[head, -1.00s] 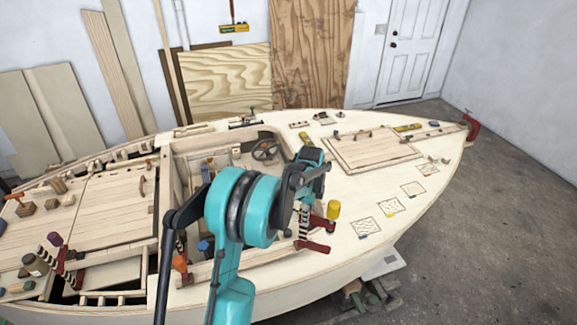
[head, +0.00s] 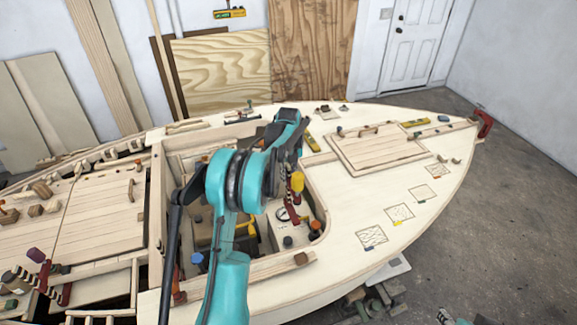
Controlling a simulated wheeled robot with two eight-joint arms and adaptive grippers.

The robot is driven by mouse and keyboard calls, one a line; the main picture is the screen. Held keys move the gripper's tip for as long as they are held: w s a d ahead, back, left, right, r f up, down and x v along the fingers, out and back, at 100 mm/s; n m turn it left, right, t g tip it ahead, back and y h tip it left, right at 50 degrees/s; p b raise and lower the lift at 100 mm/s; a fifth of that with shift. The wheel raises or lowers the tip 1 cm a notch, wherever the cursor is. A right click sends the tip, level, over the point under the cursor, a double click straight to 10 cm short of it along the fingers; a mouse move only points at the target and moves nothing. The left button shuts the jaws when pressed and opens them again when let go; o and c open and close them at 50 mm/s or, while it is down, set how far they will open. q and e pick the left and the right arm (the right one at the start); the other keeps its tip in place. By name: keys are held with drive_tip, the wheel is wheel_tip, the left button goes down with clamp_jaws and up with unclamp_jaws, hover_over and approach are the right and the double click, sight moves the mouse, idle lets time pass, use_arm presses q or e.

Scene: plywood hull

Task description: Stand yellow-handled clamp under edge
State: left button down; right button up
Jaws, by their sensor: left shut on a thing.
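My left gripper (head: 289,163) is shut on the yellow-handled clamp and holds it over the right part of the open cockpit. The clamp's yellow handle (head: 297,182) is uppermost, with its dark red bar and striped screw (head: 291,206) hanging below, roughly upright. The fingertips are partly hidden by the gripper body and my teal arm. The cockpit's right edge (head: 322,205) is just to the right of the clamp; I cannot tell whether they touch.
A gauge and knobs (head: 288,241) lie below the clamp. A purple-handled clamp (head: 36,256) is at the left. A raised hatch (head: 375,150) lies on the foredeck, and a red clamp (head: 485,123) is at the bow.

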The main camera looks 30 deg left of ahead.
sight(293, 218)
use_arm(q)
drive_tip(key=shift+w+a, duration=0.15)
drive_tip(key=shift+f, duration=0.15)
wheel_tip(293, 218, down, 19)
drive_tip(key=b, duration=1.2)
drive_tip(key=shift+b, duration=0.35)
drive_tip(key=shift+s+d, duration=0.2)
drive_tip(key=shift+b, duration=0.45)
drive_tip(key=shift+s+d+b, duration=0.45)
drive_tip(key=shift+s+d, duration=1)
drive_tip(key=shift+d, duration=0.25)
drive_tip(key=shift+s+d, duration=0.1)
